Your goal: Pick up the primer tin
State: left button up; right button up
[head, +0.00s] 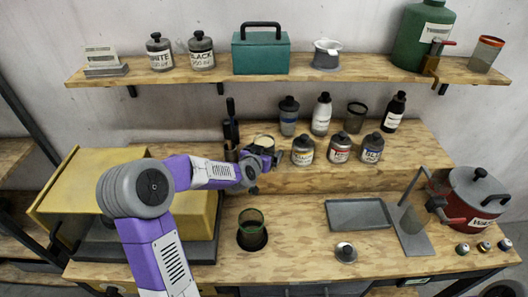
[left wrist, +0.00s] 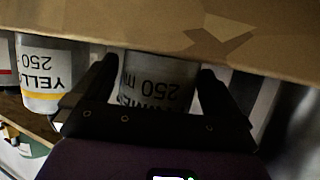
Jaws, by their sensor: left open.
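The primer tin (head: 264,141) stands on the raised wooden ledge at the back of the bench, left of the yellow tin, partly hidden in the head view by my left gripper (head: 262,158). In the left wrist view the grey primer tin (left wrist: 158,82) appears upside down, with "250 m" and part of its name readable. My left gripper (left wrist: 152,85) is open, with one dark finger on each side of the tin. I cannot tell whether the fingers touch it. My right gripper is not in view.
The yellow tin (head: 303,150) stands close to the right of the primer tin, with red and blue tins beyond it. A dark upright holder (head: 231,130) is close on the left. A green glass (head: 251,230) stands on the lower bench in front.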

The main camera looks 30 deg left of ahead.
pick_arm(q)
jog(key=shift+w, duration=0.25)
jog(key=shift+c, duration=0.3)
jog(key=c, duration=1.2)
jog(key=shift+c, duration=0.3)
jog(key=shift+r, duration=0.1)
